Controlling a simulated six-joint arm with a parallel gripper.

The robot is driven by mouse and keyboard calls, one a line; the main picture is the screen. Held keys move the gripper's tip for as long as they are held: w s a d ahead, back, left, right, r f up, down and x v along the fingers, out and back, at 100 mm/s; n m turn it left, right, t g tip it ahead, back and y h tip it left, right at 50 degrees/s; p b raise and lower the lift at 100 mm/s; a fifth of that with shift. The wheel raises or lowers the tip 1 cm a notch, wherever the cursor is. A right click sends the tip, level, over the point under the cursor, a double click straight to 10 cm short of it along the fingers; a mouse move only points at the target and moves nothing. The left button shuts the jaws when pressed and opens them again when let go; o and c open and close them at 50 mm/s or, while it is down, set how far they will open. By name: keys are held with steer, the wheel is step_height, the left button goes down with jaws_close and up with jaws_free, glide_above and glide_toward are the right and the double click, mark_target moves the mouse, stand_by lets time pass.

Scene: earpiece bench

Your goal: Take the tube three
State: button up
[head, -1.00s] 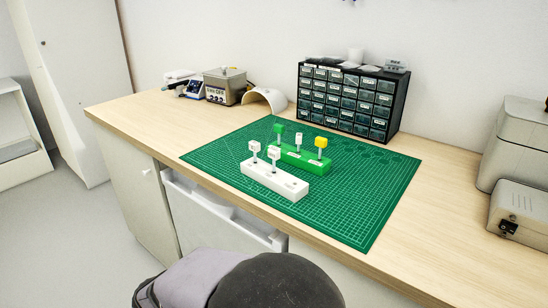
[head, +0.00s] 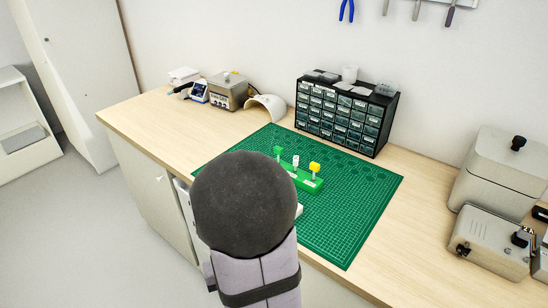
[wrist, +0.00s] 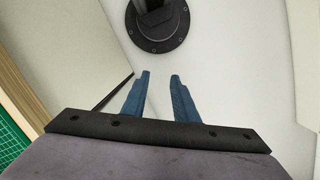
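A green rack (head: 307,183) stands on the green mat and holds small upright pieces with a green cap (head: 278,150), a white cap (head: 295,160) and a yellow cap (head: 315,167). Only a sliver of the white rack (head: 299,209) shows; my arm hides the rest and the white-capped pieces seen in it earlier. Labels are too small to read, so I cannot tell which is tube three. My gripper (wrist: 160,80) shows in the wrist view with two blue fingers apart and nothing between them. It is away from the racks; its fingers are hidden in the head view.
The cutting mat (head: 360,200) covers the bench middle, with bare mat right of the racks. A drawer cabinet (head: 345,115) stands behind. A grey box device (head: 494,240) and a larger lidded case (head: 500,175) stand at right. A white arched piece (head: 267,107) sits at back left.

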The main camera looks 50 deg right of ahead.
steer(key=w+d+r+m+t+p, duration=0.1)
steer(key=w+d+r+m+p, duration=0.1)
steer(key=d+r+p, duration=0.8)
steer(key=w+d+r+m+t+p, duration=0.1)
steer(key=d+r+m+p, duration=0.1)
steer(key=d+r+p, duration=0.75)
steer(key=w+d+r+n+t+b, duration=0.1)
steer(key=w+d+r+n, duration=0.1)
steer(key=w+d+n, duration=0.1)
steer(key=w+d+r+n+h+b, duration=0.1)
steer(key=w+d+r+n+b, duration=0.1)
steer(key=w+d+n, duration=0.2)
steer(key=shift+w+d+r+n+t, duration=0.25)
steer(key=shift+d+r+n+t, duration=0.15)
steer(key=shift+d+n, duration=0.75)
steer(key=shift+a+f, duration=0.1)
steer(key=shift+f, duration=0.05)
steer(key=shift+w+f+b, duration=0.3)
steer(key=shift+f+b, duration=0.8)
steer(key=shift+f, duration=0.5)
steer(key=shift+w+f+b, duration=0.3)
steer(key=shift+f+b, duration=0.75)
steer(key=shift+f, duration=0.6)
steer(key=shift+w+f+b, duration=0.3)
steer(key=shift+f+b, duration=0.8)
steer(key=shift+f, duration=0.5)
